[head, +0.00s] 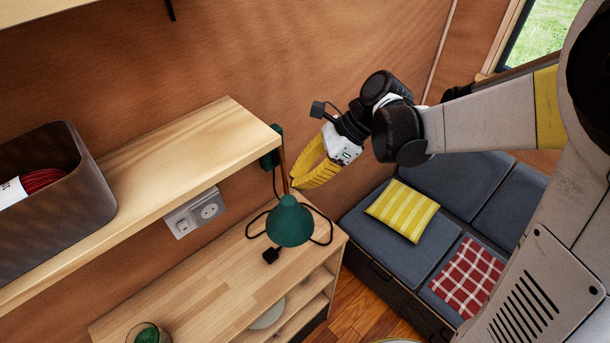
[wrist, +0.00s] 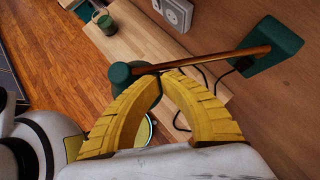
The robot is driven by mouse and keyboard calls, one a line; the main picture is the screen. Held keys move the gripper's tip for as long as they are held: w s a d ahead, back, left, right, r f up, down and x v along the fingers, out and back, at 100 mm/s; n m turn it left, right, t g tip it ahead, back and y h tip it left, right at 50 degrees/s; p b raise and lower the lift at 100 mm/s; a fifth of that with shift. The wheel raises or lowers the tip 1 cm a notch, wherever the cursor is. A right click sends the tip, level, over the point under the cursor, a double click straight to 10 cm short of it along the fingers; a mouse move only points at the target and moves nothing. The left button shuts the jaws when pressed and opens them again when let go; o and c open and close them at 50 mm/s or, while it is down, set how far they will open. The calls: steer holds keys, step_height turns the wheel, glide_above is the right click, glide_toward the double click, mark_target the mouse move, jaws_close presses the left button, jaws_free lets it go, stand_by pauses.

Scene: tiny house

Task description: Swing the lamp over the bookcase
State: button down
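The lamp has a dark green shade (head: 290,222), a thin copper-brown arm (head: 282,168) and a green wall mount (head: 270,160) by the end of the wall shelf. In the head view the shade appears over the right end of the wooden bookcase (head: 190,280). My gripper (head: 295,186) has yellow fingers and is beside the lamp arm, on its right. In the wrist view the fingertips (wrist: 163,74) come together, with the lamp arm (wrist: 215,57) crossing just beyond them. I cannot tell if they touch it. The shade (wrist: 122,84) is partly hidden by a finger.
A wall shelf (head: 150,165) carries a dark bin (head: 60,220). A socket (head: 195,212) is on the wall below it. A green cup (head: 147,336) stands on the bookcase, and a plate (head: 268,315) lies inside. A grey sofa (head: 375,215) with cushions stands at the right.

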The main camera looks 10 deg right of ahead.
steer(key=a+m+t+b, duration=0.1)
steer(key=a+m+t, duration=0.1)
steer(key=a, duration=0.4)
steer(key=shift+a+m+t, duration=0.3)
steer(key=shift+a+m, duration=0.05)
steer(key=shift+m, duration=0.55)
steer(key=shift+s, duration=0.1)
